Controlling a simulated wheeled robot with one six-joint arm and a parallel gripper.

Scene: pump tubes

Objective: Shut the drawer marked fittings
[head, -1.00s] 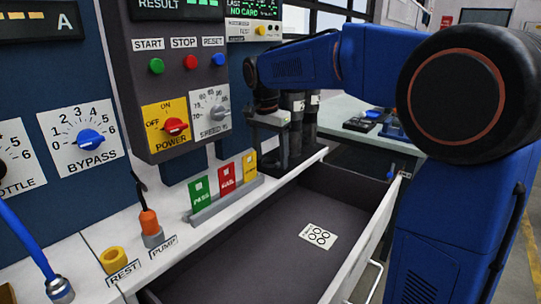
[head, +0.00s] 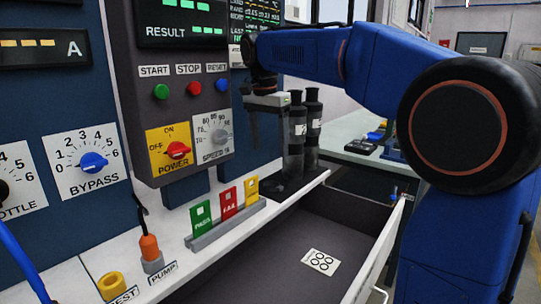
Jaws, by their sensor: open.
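An open drawer (head: 250,268) with a dark interior sits below the white counter at lower right. Its white front panel (head: 383,245) stands out from the counter, with part of a handle (head: 378,297) at the bottom edge of the view. Its marking is not visible from here. A white card (head: 320,262) with several circles lies on the drawer floor. My gripper (head: 268,140) points down above the back of the counter, beside dark upright cylinders, and is well away from the drawer front. It is open and appears empty; its fingertips are hard to make out against the dark background.
Two dark cylinders (head: 298,130) stand at the back of the counter by my gripper. Green, red and yellow cards (head: 228,207) stand in a rack along the counter edge. A control panel (head: 182,120) rises behind.

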